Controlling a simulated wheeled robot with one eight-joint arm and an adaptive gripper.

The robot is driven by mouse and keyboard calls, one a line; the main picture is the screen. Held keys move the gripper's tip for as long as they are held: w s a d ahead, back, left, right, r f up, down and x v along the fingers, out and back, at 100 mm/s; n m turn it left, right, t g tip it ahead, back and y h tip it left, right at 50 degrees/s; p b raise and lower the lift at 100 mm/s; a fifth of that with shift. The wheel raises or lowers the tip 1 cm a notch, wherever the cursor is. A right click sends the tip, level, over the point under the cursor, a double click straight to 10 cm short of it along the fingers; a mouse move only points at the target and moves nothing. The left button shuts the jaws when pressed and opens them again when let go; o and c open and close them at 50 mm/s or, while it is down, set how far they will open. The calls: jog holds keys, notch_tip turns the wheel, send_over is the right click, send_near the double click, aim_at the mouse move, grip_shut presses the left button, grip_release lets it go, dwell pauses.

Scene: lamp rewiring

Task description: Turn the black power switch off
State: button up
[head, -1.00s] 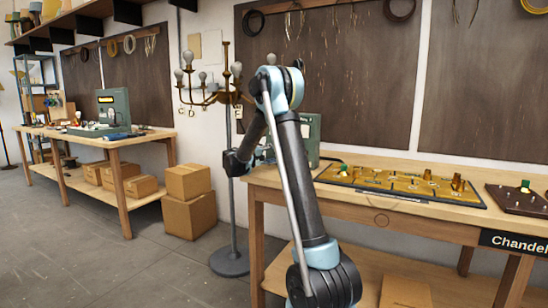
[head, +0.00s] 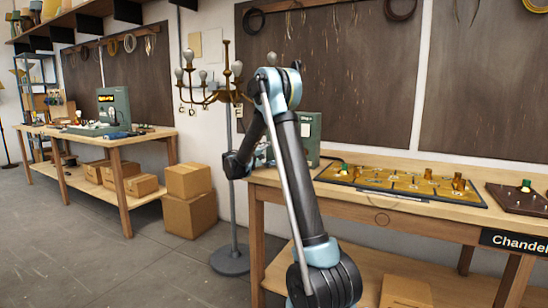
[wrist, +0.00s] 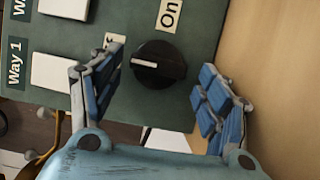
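The black power switch (wrist: 165,70) is a round knob on a green panel (wrist: 130,15) in the wrist view. Its white pointer mark faces left in that view, away from the "On" label (wrist: 169,14) above it. Another label, with only an "f" showing, is partly hidden by the left finger. My gripper (wrist: 160,78) is open, with blue-padded fingers on both sides of the knob. A gap shows between the knob and the right finger; the left finger is closer, with no clear contact. In the head view, the green box (head: 311,135) stands behind my arm, its knob hidden.
White plates beside "Way" labels sit left of the knob. The near bench (head: 350,205) holds a gold board (head: 410,182) and a dark base (head: 520,198) at right. A brass chandelier (head: 215,95) stands close behind my arm. Boxes (head: 188,200) lie left on the floor.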

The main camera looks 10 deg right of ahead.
dwell(0.3)
jog(key=v, duration=1.2)
